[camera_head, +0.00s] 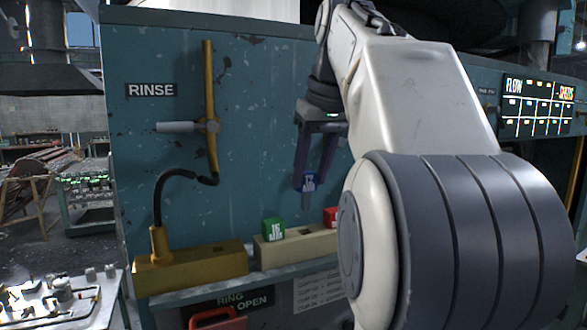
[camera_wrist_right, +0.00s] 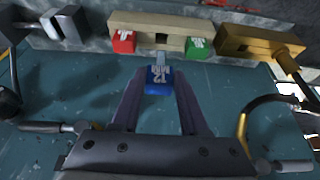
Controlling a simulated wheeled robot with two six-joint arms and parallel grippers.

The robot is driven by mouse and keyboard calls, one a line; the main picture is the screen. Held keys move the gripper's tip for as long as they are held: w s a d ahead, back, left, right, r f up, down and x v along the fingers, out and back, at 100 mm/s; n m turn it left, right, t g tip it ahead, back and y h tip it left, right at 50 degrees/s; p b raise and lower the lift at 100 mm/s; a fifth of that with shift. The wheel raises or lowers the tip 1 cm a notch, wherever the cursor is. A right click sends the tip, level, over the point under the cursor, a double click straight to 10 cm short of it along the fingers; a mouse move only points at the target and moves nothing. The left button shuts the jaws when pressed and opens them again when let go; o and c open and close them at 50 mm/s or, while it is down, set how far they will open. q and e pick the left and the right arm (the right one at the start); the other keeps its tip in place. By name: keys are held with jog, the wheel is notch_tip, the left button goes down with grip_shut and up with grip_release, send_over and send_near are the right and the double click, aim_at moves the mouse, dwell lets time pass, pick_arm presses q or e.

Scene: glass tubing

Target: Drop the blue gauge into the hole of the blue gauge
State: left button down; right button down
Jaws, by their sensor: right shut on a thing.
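My right gripper (camera_head: 310,184) is shut on the blue gauge (camera_head: 309,182), held in front of the teal panel above the pale block. In the right wrist view the blue gauge (camera_wrist_right: 158,79) sits between the fingertips of the gripper (camera_wrist_right: 160,90), with white marking on its face and a pale end pointing toward the block. The pale block (camera_head: 297,248) carries a green gauge (camera_head: 274,229) and a red gauge (camera_head: 331,216). In the right wrist view a gap on the block (camera_wrist_right: 160,36) lies between the red and green gauges. My left gripper is not in view.
A brass block (camera_head: 190,268) with a black hose stands left of the pale block on the same ledge. A brass pipe with a lever (camera_head: 208,125) sticks out under the RINSE sign (camera_head: 151,90). A red handle (camera_head: 213,318) is below. My right arm hides much of the right side.

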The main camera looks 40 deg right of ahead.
aim_at(307, 203)
jog(key=shift+f+b, duration=1.05)
jog(key=shift+f, duration=0.5)
jog(key=shift+p, duration=0.4)
jog(key=shift+f+b, duration=2.1)
jog(key=shift+f, duration=0.3)
jog(key=shift+c, duration=1.7)
grip_release()
jog(key=shift+r, duration=0.1)
jog(key=d+p+v, duration=0.1)
jog(key=p+v, duration=0.1)
jog(key=v, duration=0.8)
jog(key=shift+a+r, duration=0.2)
jog(key=shift+a, duration=0.3)
